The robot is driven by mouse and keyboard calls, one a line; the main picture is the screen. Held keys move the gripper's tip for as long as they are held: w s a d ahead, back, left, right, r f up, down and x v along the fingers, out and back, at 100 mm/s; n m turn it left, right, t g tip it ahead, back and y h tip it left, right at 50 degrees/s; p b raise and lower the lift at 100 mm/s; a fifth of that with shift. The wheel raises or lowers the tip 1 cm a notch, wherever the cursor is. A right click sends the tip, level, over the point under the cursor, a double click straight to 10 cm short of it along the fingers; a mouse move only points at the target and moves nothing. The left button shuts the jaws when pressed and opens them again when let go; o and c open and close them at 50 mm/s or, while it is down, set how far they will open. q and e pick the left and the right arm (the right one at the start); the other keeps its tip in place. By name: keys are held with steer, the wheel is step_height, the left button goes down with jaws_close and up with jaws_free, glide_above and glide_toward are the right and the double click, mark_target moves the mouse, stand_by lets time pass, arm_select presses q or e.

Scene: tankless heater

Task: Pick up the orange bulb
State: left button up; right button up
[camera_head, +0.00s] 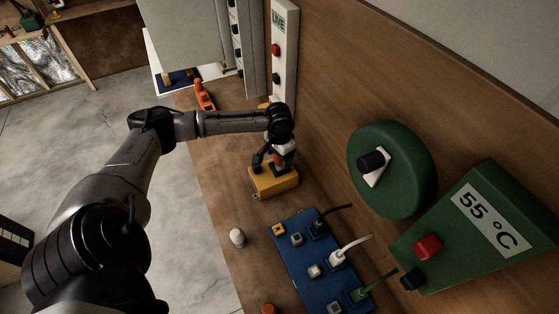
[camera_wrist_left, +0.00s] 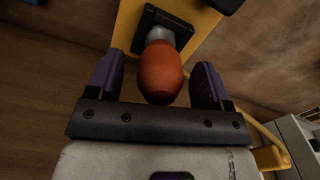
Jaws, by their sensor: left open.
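The orange bulb (camera_wrist_left: 160,72) stands in the wrist view with its pale base at a black square socket (camera_wrist_left: 163,22) on a yellow box. It lies between the two purple-padded fingers of my left gripper (camera_wrist_left: 157,82), which are open, with gaps visible on both sides. In the head view my left gripper (camera_head: 271,158) is over the yellow box (camera_head: 275,183) on the wooden counter; the bulb is mostly hidden there by the gripper. My right gripper is not in view.
A blue panel (camera_head: 291,255) with several sockets and cables lies nearer on the counter (camera_head: 220,185). A white bulb-like piece (camera_head: 237,237) stands left of it. A green dial (camera_head: 392,168) and green 55 °C display (camera_head: 480,225) are on the right wall. An orange object (camera_head: 204,96) lies farther back.

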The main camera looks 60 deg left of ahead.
arm_select(q)
steer(key=shift+f, duration=0.4)
steer(key=shift+c, duration=0.5)
steer(key=c, duration=1.1)
steer(key=shift+r, duration=0.2)
